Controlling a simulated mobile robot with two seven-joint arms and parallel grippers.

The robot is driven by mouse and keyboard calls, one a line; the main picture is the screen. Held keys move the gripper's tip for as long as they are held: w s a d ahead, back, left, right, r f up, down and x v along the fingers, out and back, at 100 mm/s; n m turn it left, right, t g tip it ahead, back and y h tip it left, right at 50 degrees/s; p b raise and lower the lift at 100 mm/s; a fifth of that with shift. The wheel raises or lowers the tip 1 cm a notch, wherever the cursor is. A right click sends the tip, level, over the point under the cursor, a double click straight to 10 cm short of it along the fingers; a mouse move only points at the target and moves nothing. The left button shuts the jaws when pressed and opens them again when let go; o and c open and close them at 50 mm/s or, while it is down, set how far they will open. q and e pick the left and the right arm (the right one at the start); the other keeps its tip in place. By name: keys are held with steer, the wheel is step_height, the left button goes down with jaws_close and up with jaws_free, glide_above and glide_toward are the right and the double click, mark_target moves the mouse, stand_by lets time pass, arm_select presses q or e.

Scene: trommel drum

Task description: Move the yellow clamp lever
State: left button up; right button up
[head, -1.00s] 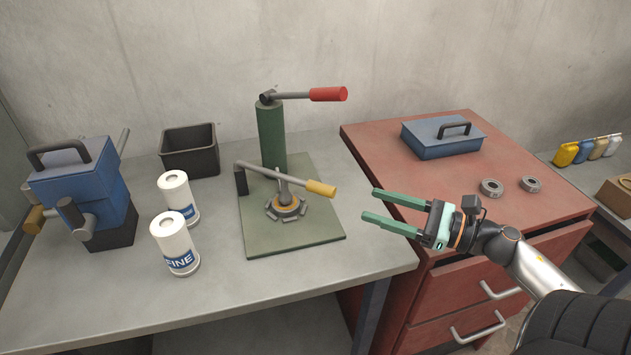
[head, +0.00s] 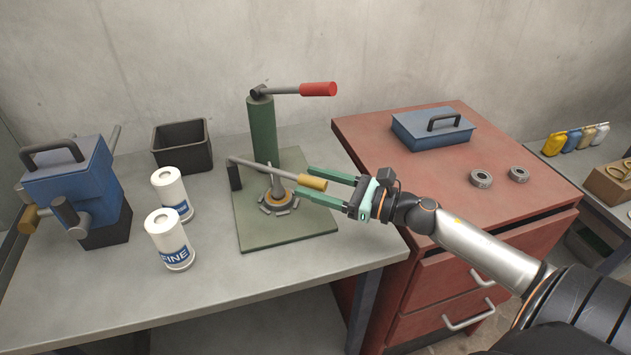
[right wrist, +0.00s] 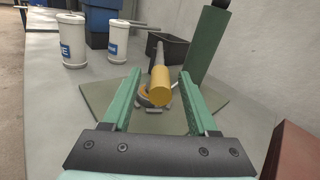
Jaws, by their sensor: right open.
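The clamp lever is a grey bar with a yellow grip (head: 312,183), pivoted on a dark post (head: 235,176) on the green base plate (head: 290,233). It lies over a round part with an orange ring (head: 277,199). My right gripper (head: 307,184) is open, with its green fingers on either side of the yellow grip's end. In the right wrist view the yellow grip (right wrist: 160,86) shows between the two open fingers (right wrist: 157,92), with visible gaps on both sides. My left gripper is in no view.
A green column (head: 262,132) with a red-handled lever (head: 318,89) stands behind the clamp. Two white canisters (head: 169,240), a black bin (head: 182,147) and a blue machine (head: 75,190) stand to the left. A red cabinet (head: 380,145) bears a blue case (head: 432,131) and two grey rings.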

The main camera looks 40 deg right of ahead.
steer(key=shift+c, duration=0.2)
jaws_close()
stand_by(0.3)
stand_by(1.0)
